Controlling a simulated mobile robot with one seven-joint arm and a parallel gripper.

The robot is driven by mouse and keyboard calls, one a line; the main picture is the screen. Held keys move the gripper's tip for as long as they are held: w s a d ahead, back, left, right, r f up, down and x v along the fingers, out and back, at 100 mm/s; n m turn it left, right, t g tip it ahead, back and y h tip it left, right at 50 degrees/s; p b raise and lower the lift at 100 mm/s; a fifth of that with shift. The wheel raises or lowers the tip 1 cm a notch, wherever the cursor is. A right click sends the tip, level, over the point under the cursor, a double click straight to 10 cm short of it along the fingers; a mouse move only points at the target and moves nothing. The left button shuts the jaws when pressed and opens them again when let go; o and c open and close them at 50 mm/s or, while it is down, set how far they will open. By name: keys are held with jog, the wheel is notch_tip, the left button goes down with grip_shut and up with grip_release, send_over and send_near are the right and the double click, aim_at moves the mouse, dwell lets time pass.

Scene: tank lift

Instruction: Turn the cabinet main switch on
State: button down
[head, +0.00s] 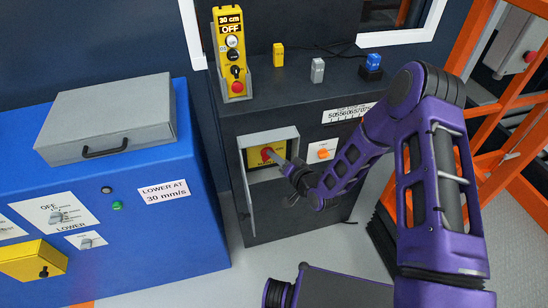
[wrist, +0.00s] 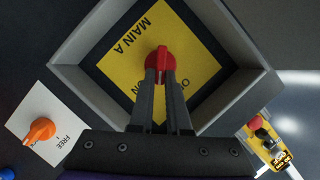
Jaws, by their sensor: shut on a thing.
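The main switch is a red rotary knob (wrist: 160,58) on a yellow plate (wrist: 120,62) lettered "MAIN A", inside a recessed grey box (wrist: 232,92). In the head view the red knob (head: 267,152) shows in the open box on the front of the dark cabinet (head: 290,215). My gripper (wrist: 160,78) is shut on the knob, with one finger on each side of its handle. The fingers cover the lower knob and part of the plate's lettering. I cannot tell which position the knob points to.
The box's door (head: 248,195) hangs open on the left. An orange knob (head: 323,153) marked "FREE" sits right of the box. A yellow pendant (head: 232,50) stands on the cabinet top. A blue console (head: 180,220) is at left, orange railing (head: 500,110) at right.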

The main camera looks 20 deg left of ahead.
jog(key=m, duration=0.1)
jog(key=m+y, duration=0.1)
jog(key=m, duration=0.1)
jog(key=f+m+y, duration=0.1)
jog(key=shift+w+d, duration=0.15)
jog(key=shift+d, duration=0.1)
jog(key=shift+f+m+t+y, duration=0.25)
jog(key=shift+m+y, duration=0.25)
jog(key=shift+m, duration=0.8)
jog(key=c, duration=0.9)
grip_release()
jog(key=v, duration=0.8)
jog(key=p+v, duration=0.1)
jog(key=v, duration=0.8)
jog(key=shift+s+d+f, duration=0.1)
jog(key=shift+s+f, duration=0.1)
